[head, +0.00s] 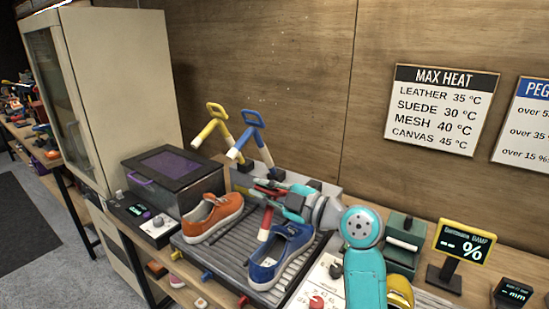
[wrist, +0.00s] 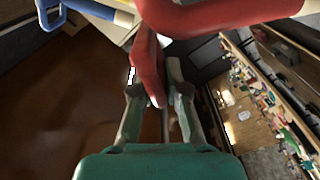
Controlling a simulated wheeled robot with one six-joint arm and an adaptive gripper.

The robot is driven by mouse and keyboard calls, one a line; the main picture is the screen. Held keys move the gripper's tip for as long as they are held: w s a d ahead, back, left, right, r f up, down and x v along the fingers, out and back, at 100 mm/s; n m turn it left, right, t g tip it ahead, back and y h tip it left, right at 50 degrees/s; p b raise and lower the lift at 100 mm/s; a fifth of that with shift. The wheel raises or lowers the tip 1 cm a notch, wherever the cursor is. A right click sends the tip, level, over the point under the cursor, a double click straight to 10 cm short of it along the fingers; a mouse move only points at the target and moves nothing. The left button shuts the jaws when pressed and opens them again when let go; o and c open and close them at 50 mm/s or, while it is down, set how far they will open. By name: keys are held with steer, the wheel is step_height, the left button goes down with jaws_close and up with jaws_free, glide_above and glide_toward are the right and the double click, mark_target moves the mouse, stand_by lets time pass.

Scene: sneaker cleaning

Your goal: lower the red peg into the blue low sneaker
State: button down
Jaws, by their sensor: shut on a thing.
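The blue low sneaker (head: 280,256) sits on the ridged grey rack in the head view, its opening at the upper end. My gripper (head: 272,194) is above and slightly left of that opening, shut on the red peg (head: 266,221). The peg hangs steeply down, with its pale lower end beside the sneaker's opening; I cannot tell whether that end is inside. In the wrist view, the red peg (wrist: 148,62) runs between my gripper's fingers (wrist: 157,92), with its red loop handle across the top. The sneaker cannot be made out in the wrist view.
An orange sneaker (head: 212,218) stands on the rack to the left. A yellow peg (head: 210,125) and a blue peg (head: 244,135) lean up behind. A dark box (head: 172,180) is left; a damp meter (head: 465,243) and green device (head: 404,241) are right.

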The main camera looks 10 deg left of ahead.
steer(key=s+a+f+n, duration=0.1)
steer(key=s+f+n, duration=0.2)
steer(key=f, duration=1)
steer(key=shift+n, duration=0.3)
steer(key=shift+f, duration=0.2)
steer(key=c, duration=1.2)
jaws_free()
steer(key=shift+r, duration=0.3)
steer(key=v, duration=1.2)
